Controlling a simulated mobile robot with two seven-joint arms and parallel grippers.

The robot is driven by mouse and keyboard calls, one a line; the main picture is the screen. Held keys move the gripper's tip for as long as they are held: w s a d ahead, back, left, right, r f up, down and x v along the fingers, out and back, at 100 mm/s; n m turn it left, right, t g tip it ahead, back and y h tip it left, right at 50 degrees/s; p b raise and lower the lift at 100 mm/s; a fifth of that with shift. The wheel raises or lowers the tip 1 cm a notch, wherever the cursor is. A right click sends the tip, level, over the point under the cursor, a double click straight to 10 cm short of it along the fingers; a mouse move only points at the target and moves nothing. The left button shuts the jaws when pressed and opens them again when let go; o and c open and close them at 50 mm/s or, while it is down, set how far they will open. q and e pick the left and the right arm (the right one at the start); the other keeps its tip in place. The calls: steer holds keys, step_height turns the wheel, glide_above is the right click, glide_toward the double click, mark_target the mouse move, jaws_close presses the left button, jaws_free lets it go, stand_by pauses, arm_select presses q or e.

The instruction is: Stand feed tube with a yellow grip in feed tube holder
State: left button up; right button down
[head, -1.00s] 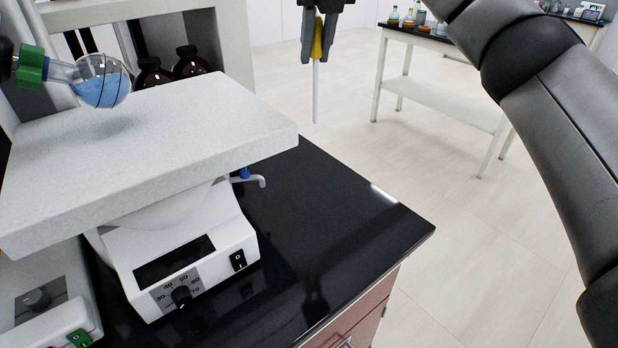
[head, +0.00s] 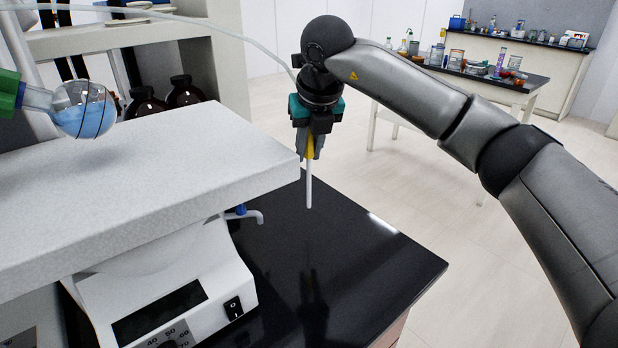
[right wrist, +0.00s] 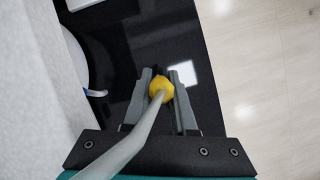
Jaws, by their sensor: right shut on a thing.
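The feed tube (head: 309,190) is a thin white rod hanging upright below the yellow grip (head: 310,146). My right gripper (head: 308,153) is shut on the yellow grip and holds the tube above the black bench top. In the right wrist view, the yellow grip (right wrist: 161,88) sits between the two fingers (right wrist: 162,95), and a pale hose (right wrist: 132,140) runs from it to the lower left. In the head view the thin hose (head: 240,36) arcs away to the upper left. I cannot make out the feed tube holder in either view. My left gripper is not in view.
A white instrument (head: 180,290) with a dial stands at left under a thick speckled slab (head: 150,180), close beside the gripper. A round flask (head: 84,110) with blue liquid and brown bottles (head: 184,92) are behind. The black bench top (head: 350,260) is clear on the right.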

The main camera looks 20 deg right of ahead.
mark_target(309, 169)
steer(key=shift+f, duration=0.65)
step_height(309, 169, down, 3)
steer(key=shift+f+b, duration=0.2)
steer(key=shift+b, duration=0.1)
steer(key=shift+f, duration=0.4)
steer(key=c, duration=0.8)
jaws_free()
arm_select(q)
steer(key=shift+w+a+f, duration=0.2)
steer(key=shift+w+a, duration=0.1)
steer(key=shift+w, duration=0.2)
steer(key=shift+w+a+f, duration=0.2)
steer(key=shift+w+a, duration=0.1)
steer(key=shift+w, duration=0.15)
arm_select(e)
steer(key=shift+o, duration=0.3)
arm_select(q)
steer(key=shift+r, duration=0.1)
